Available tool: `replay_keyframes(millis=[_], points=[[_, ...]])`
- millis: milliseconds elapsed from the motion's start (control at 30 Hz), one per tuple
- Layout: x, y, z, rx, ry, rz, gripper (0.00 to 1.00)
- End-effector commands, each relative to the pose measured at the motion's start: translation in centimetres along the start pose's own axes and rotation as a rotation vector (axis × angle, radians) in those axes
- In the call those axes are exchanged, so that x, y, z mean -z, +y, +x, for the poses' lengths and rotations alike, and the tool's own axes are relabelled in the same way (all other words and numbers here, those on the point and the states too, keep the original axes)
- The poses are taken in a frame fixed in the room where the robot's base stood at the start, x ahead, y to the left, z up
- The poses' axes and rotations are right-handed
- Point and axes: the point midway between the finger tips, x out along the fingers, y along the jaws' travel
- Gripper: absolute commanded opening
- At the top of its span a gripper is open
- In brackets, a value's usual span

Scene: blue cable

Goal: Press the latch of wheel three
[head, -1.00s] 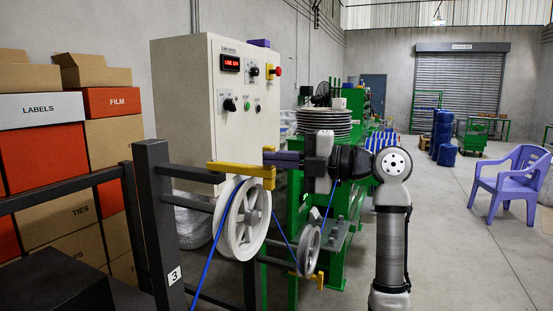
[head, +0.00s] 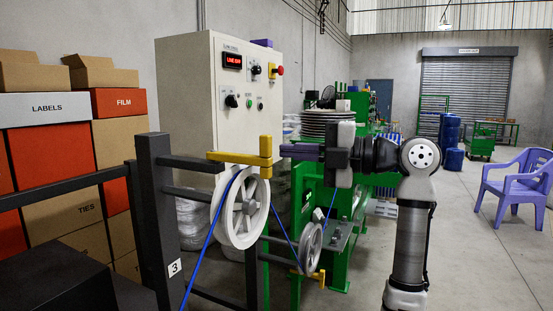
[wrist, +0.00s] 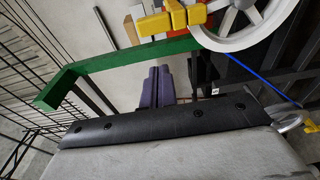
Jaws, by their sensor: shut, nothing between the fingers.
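Wheel three is the pale wheel (head: 241,208) beside the dark post (head: 152,205) marked 3. A yellow latch bar (head: 235,158) lies across its top, with a yellow block (head: 265,148) standing up at its right end. My gripper (head: 282,150) is shut and empty, its purple fingers pointing left. In the head view, the fingertips are just right of the block with a small gap. In the wrist view, the purple fingers (wrist: 157,72) show below the yellow latch (wrist: 176,16) and the wheel (wrist: 245,18), apart from both.
A blue cable (head: 208,252) runs over wheel three to a smaller wheel (head: 310,247) with its own yellow part. A green frame (wrist: 130,58) lies close to my fingers in the wrist view. A control cabinet (head: 190,85) stands behind; stacked boxes (head: 50,150) are left.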

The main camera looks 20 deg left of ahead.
Motion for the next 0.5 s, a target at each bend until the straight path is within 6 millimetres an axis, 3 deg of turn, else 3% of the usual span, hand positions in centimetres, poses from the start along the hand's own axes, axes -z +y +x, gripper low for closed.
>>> replay_keyframes(millis=[200,500], points=[[-0.7,-0.1,-3.5,0.000,0.000,-0.001,0.00],[-0.9,0.0,-4.5,0.001,0.002,-0.001,0.00]])
